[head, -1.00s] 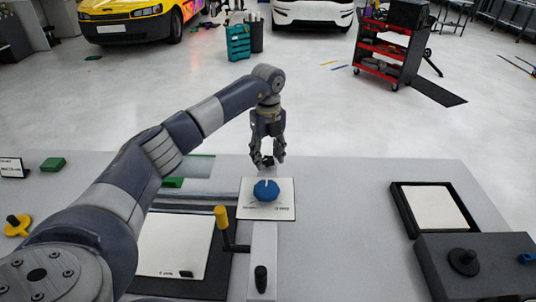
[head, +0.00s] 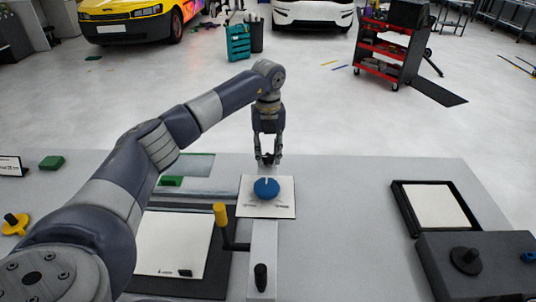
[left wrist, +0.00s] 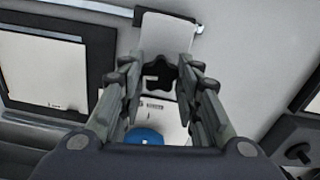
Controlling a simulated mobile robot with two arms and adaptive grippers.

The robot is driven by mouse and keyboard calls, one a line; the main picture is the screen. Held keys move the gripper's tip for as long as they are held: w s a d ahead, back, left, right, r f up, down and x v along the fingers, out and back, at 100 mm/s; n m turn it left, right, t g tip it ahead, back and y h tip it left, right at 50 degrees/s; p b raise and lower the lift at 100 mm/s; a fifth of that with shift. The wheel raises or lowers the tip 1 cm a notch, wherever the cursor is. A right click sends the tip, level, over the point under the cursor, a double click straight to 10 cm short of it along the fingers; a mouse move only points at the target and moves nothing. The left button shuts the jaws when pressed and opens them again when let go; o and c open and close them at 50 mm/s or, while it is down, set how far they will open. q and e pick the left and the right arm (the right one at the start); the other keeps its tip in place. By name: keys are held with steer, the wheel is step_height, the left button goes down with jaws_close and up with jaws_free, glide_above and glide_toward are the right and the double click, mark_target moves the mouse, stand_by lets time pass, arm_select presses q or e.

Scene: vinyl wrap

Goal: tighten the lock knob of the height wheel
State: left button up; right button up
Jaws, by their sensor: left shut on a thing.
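The blue wheel (head: 266,188), with a light mark on its top edge, sits on a white marked card (head: 283,208) at the bench's middle. It also shows, partly hidden, in the left wrist view (left wrist: 145,136). Just beyond it is the small black star-shaped lock knob (left wrist: 160,77); in the head view my fingers mostly hide it. My left gripper (head: 267,160) points down there and is shut on the lock knob, one finger on each side. My right gripper is in neither view.
A yellow-handled crank (head: 221,214) stands left of the card. A white sheet on a dark plate (head: 207,288) lies left. At right are a black tray (head: 473,229) and a dark box (head: 440,275) with knobs. Bare bench lies between card and tray.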

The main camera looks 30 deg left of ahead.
mark_target(268, 156)
arm_select(q)
steer(key=m+b, duration=0.1)
steer(key=m, duration=0.4)
steer(key=shift+m, duration=0.3)
steer(key=m+b, duration=0.1)
steer(key=m, duration=0.3)
steer(key=shift+m, duration=0.3)
steer(key=m, duration=0.5)
steer(key=shift+m+b, duration=0.35)
steer(key=shift+m, duration=1.75)
steer(key=shift+r, duration=0.1)
steer(key=o, duration=1.1)
step_height(268, 156, up, 12)
steer(key=shift+f, duration=0.1)
